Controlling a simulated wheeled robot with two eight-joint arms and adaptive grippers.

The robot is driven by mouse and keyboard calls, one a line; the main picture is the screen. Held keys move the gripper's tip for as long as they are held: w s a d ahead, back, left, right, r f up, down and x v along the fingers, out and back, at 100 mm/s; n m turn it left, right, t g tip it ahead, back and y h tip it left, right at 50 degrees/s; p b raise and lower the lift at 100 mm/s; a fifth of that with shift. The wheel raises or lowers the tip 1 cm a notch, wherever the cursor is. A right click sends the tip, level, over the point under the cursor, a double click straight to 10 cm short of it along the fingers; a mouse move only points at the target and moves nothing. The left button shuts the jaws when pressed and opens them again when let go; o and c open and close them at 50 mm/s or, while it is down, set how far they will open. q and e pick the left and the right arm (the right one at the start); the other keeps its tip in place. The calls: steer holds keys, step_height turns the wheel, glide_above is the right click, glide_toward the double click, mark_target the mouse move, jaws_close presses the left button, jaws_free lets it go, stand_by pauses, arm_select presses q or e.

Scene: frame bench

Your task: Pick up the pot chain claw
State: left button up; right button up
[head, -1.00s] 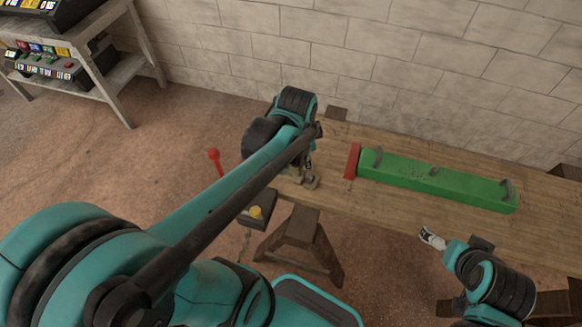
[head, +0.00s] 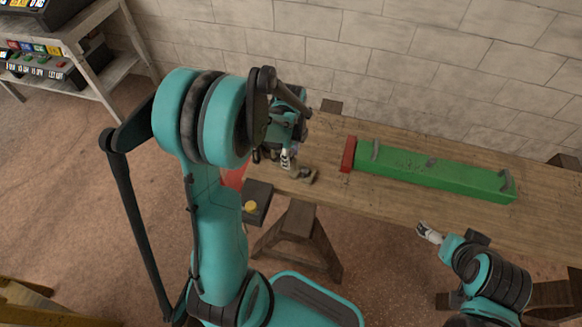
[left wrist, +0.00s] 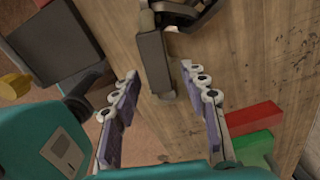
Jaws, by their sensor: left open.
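A small grey-brown clamp-like piece (head: 302,174) lies at the left end of the wooden bench. In the left wrist view it is a grey block (left wrist: 154,62) with a dark curved part (left wrist: 185,14) at its top. It may be the pot chain claw; I cannot tell for sure. My left gripper (head: 287,160) is just at this piece, pointing down. In the left wrist view its two fingers (left wrist: 160,76) are apart, with the block's lower end between them in the picture; contact cannot be judged. My right gripper (head: 429,233) is by the bench's front edge, its opening unclear.
A green beam (head: 430,172) with grey handles and a red end block (head: 348,154) lies on the bench (head: 400,209). A dark box (head: 258,198) with a yellow knob is at the bench's left front. A brick wall stands behind. A shelf with control panels is at far left.

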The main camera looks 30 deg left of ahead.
arm_select(q)
step_height(320, 180, down, 2)
steer(key=shift+r, duration=0.1)
jaws_close()
steer(key=shift+r, duration=0.1)
stand_by(0.4)
steer(key=shift+r, duration=0.6)
steer(key=w+d+r+p, duration=0.5)
steer(key=d+r, duration=0.4)
steer(key=d, duration=0.1)
steer(key=shift+d+r, duration=0.3)
